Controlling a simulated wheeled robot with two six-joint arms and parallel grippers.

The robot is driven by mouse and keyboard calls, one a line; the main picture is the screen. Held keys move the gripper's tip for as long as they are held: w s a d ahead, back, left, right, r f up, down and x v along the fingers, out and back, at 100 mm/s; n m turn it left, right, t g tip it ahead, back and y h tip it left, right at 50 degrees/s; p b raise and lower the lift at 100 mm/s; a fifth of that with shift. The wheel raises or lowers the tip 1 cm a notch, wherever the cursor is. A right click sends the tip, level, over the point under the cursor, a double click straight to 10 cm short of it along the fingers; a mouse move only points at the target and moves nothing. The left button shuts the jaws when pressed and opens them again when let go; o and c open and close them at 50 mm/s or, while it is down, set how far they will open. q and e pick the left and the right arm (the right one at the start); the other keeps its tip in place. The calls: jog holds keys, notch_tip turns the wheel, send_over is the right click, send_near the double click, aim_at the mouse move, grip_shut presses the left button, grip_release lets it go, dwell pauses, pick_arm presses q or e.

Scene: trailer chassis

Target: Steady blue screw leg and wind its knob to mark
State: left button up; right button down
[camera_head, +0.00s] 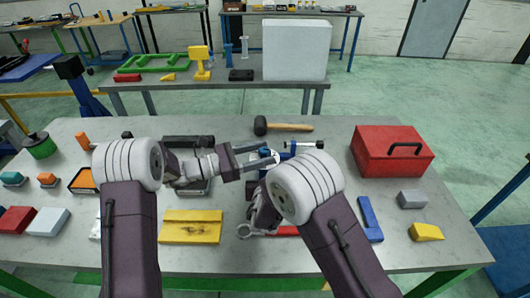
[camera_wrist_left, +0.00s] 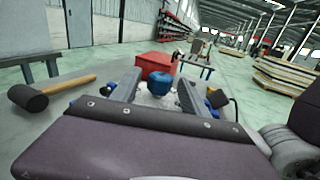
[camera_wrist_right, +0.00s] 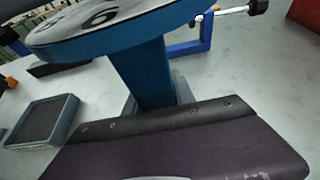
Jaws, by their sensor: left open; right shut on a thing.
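The blue screw leg stands upright, its blue column (camera_wrist_right: 145,72) below a pale numbered disc (camera_wrist_right: 95,22) in the right wrist view. My right gripper (camera_wrist_right: 158,102) is shut on this column, under the disc; in the head view my own wrist hides its fingers. The leg's blue knob (camera_wrist_left: 160,84) shows between the far ends of my left gripper's (camera_wrist_left: 158,92) fingers in the left wrist view. My left gripper (camera_head: 258,160) is open, level above the table, its fingers at either side of the knob (camera_head: 265,152). I cannot tell whether they touch it. The mark is not readable.
A black-headed mallet (camera_head: 285,127) lies behind the leg, and a blue stand with a white rod and black end (camera_head: 305,146) is close at its right. A red toolbox (camera_head: 393,150) stands further right. A yellow plate (camera_head: 191,227) and a wrench (camera_head: 250,232) lie in front.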

pick_arm(q)
jog(key=shift+w+d, duration=0.2)
jog(key=shift+d, duration=0.35)
grip_shut()
jog(key=shift+m+g+h, duration=0.25)
jog(key=shift+m+g, duration=0.9)
jog(key=shift+g, duration=0.55)
jog(key=shift+m+g+h, duration=0.25)
jog(key=shift+m+g, duration=0.9)
jog(key=shift+g, duration=0.55)
grip_release()
